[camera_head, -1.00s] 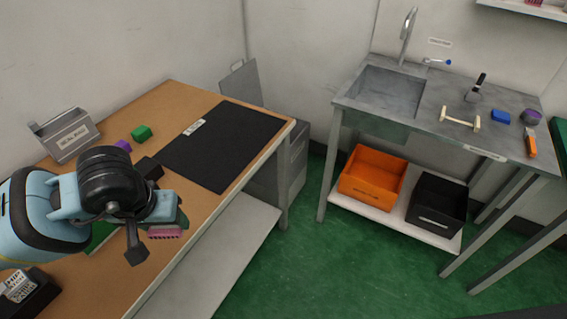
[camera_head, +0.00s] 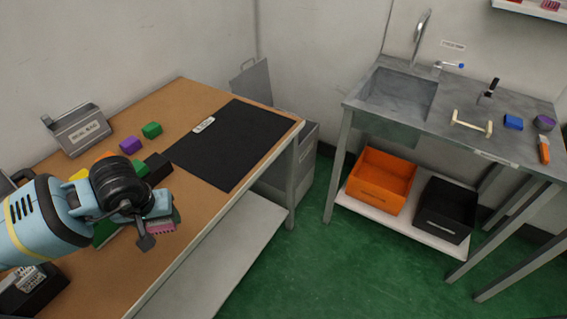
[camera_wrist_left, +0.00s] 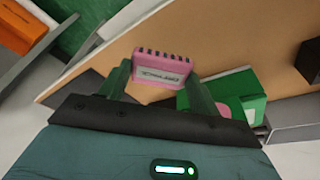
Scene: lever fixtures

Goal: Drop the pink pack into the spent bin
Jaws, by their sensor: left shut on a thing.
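The pink pack (camera_head: 160,229) is held in my left gripper (camera_head: 158,221), above the near edge of the wooden bench. In the left wrist view the pink pack (camera_wrist_left: 162,68), with a white label and dark ribs along one edge, sits between the two green fingers, which are shut on it. I cannot read which container is the spent bin. An orange bin (camera_head: 382,183) and a black bin (camera_head: 444,213) stand side by side on the low shelf under the sink. My right gripper is out of view.
Green floor (camera_head: 300,265) lies clear between bench and sink table.

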